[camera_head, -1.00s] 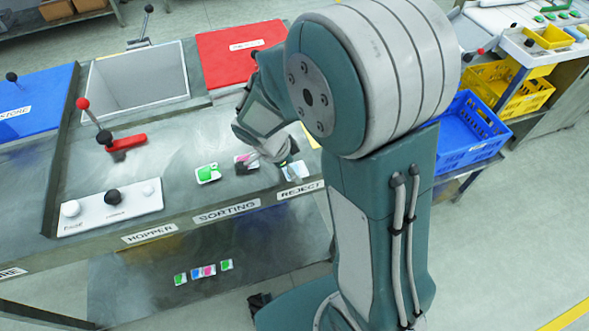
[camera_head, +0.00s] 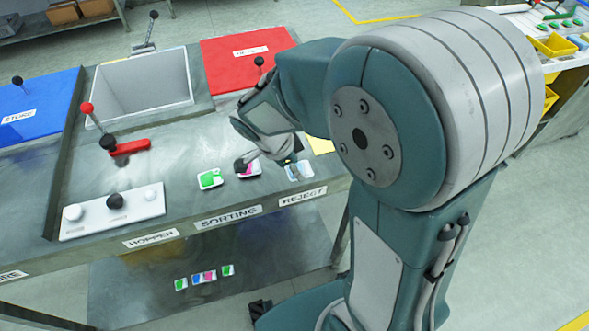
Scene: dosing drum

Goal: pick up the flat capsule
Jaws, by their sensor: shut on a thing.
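My gripper (camera_head: 262,161) is low over the grey worktop, at the pad with a magenta patch (camera_head: 248,169). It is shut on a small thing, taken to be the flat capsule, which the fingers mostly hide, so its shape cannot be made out. A white pad with a green patch (camera_head: 210,179) lies to the left of the gripper. A pale pad with a bluish patch (camera_head: 298,170) lies to its right, above the REJECT label.
An open grey hopper (camera_head: 145,82) stands behind, with a red lid (camera_head: 240,60) and a blue lid (camera_head: 38,108) beside it. A red-knobbed lever (camera_head: 94,115) and a white panel with knobs (camera_head: 112,210) are at left.

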